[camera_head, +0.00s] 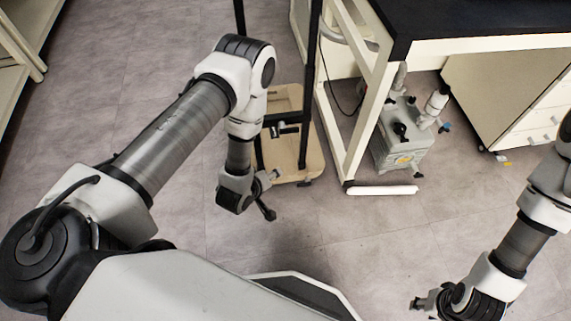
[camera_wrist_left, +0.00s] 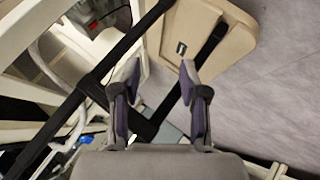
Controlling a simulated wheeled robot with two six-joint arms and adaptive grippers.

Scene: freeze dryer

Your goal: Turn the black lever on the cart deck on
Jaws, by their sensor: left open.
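The beige cart deck (camera_head: 312,160) lies low between black upright posts, and it also shows at the top of the left wrist view (camera_wrist_left: 215,32). A small dark piece (camera_wrist_left: 181,47) on the deck may be the black lever; it is too small to tell which way it is turned. In the head view a short black part (camera_head: 283,129) shows by the posts above the deck. My left gripper (camera_head: 268,193) is by the near side of the cart. In the left wrist view its fingers (camera_wrist_left: 160,72) are apart and empty. My right gripper (camera_head: 430,304) is low at the right, apart from the cart, its jaws unclear.
A black-topped bench (camera_head: 470,18) with a cream frame stands right of the cart. A grey pump (camera_head: 405,145) sits under it. A drawer cabinet (camera_head: 510,95) is at the right and a cream rack (camera_head: 20,40) at the far left. Grey floor in front is clear.

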